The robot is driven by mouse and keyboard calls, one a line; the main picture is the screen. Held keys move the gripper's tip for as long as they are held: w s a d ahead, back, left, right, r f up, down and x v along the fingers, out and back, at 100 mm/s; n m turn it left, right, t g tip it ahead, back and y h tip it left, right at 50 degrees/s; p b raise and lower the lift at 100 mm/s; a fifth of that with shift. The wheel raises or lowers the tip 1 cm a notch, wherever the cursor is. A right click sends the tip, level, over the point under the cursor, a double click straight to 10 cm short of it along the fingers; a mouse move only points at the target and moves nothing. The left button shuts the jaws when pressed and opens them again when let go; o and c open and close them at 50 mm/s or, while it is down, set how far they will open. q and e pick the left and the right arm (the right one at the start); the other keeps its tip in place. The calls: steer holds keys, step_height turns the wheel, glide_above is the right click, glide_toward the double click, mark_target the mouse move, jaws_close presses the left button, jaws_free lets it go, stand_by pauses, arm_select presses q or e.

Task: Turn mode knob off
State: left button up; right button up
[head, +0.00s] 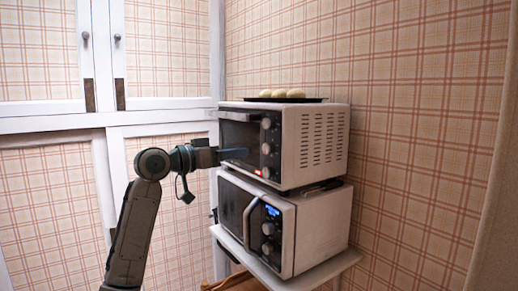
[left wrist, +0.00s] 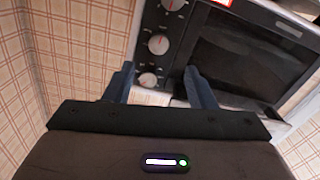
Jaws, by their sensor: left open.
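A white toaster oven (head: 318,143) has a dark front panel with a column of three knobs: an upper knob (head: 266,123), a middle knob (head: 266,148) and a lower knob (head: 265,172). I cannot tell which is the mode knob. My left gripper (head: 238,153) is in front of the oven door, its blue fingers pointing toward the knob column. In the left wrist view my left gripper (left wrist: 160,76) is open and empty. The nearest knob (left wrist: 148,80) appears between its fingers; contact is not clear. Another knob (left wrist: 158,44) lies beyond. My right gripper is not in view.
A microwave (head: 312,228) with its own knobs and a lit blue display stands below the oven on a white shelf (head: 300,277). A dark tray (head: 312,100) with pale round items rests on the oven. A plaid wall is close on the right.

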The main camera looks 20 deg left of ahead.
mark_target(265, 149)
arm_select(q)
steer(key=p+x, duration=0.1)
steer(key=x, duration=0.3)
steer(key=p+x, duration=0.2)
steer(key=x, duration=0.1)
steer(key=shift+w+d+r, duration=0.15)
steer(key=shift+d+r, duration=0.05)
steer(key=shift+d, duration=0.2)
steer(key=shift+w+d+f, duration=0.15)
steer(key=shift+w+d, duration=0.1)
steer(key=shift+w, duration=0.3)
steer(key=c, duration=1)
steer(key=shift+o, duration=0.2)
